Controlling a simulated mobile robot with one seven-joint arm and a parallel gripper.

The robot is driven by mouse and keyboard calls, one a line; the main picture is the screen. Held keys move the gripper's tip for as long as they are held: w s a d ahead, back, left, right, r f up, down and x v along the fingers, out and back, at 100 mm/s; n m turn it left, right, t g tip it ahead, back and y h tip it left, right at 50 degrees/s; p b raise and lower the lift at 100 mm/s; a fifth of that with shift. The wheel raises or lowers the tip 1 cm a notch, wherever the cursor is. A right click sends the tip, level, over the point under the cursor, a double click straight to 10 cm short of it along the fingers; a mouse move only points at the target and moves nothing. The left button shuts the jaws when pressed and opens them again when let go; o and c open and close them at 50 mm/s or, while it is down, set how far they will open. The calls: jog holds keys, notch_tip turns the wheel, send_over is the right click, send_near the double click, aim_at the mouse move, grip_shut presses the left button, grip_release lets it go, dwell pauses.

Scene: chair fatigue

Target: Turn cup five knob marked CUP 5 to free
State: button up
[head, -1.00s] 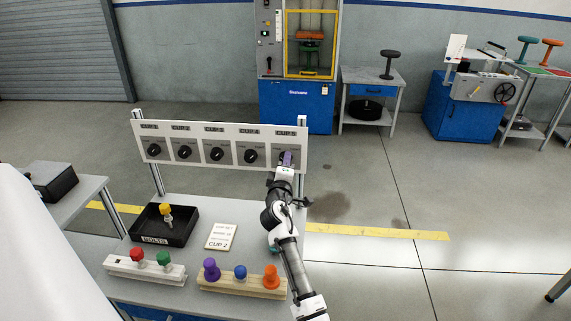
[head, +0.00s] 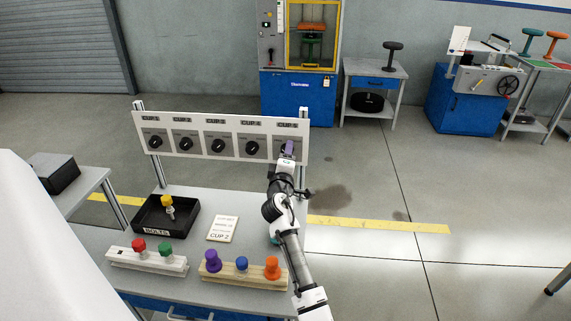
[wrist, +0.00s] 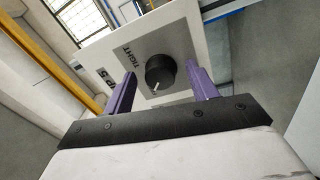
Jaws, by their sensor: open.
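The cup five knob (wrist: 160,73) is a black round knob with a white pointer line. My gripper (wrist: 160,90) has purple fingers, open, one on each side of the knob with a visible gap to each. In the head view my gripper (head: 288,150) is in front of the CUP 5 panel.
Several similar knobs, such as the CUP 4 knob (head: 252,148), line the board to the left. Below, the table holds a black bolts tray (head: 150,222), a CUP 2 card (head: 222,229) and wooden blocks with coloured pegs (head: 245,280).

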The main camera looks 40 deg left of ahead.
jog(key=b+v, duration=0.2)
jog(key=v, duration=1.1)
jog(key=shift+s+d, duration=0.2)
jog(key=shift+s, duration=0.1)
